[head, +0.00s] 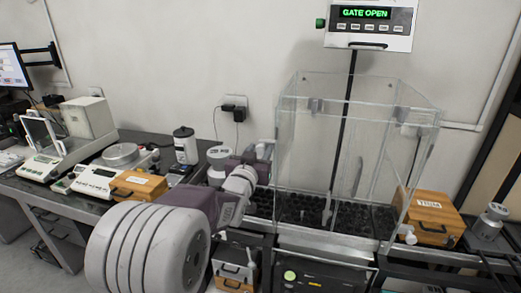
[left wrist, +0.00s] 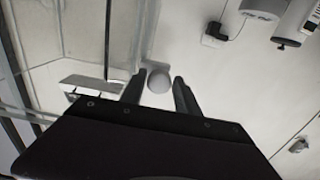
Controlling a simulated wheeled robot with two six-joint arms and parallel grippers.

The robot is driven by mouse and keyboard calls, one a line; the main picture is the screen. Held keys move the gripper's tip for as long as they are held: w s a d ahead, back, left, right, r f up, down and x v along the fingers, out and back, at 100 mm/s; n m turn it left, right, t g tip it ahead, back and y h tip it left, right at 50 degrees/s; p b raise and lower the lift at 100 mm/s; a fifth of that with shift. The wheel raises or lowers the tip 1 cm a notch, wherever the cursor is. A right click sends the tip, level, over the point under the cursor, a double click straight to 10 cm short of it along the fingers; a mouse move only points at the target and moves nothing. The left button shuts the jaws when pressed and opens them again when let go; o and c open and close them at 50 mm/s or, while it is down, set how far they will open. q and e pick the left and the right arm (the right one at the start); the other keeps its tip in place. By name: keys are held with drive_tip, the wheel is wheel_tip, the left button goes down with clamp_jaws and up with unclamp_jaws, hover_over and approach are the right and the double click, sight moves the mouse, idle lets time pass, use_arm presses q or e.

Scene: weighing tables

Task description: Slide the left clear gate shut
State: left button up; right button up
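The clear enclosure (head: 357,145) stands on the bench, and its left clear gate (head: 287,130) is on the side facing my left arm. The display (head: 365,13) above reads "GATE OPEN". My left gripper (head: 262,152) is at the enclosure's left side. In the left wrist view, the two dark fingers of my left gripper (left wrist: 159,88) stand apart with a pale round knob (left wrist: 158,80) between them. A narrow gap shows beside the right finger, so the grip does not look closed. Clear panels show at left there. My right gripper is not in view.
A wooden box (head: 137,186), a balance (head: 95,180) and a white-and-black jar (head: 185,146) stand on the left bench. A wooden box marked "TRIM" (head: 428,217) and a metal weight (head: 491,218) are at right. A wall socket with plugs (head: 234,108) is behind.

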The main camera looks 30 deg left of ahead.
use_arm(q)
drive_tip(key=shift+w+r, duration=0.1)
drive_tip(key=shift+w, duration=0.35)
clamp_jaws()
idle(1.1)
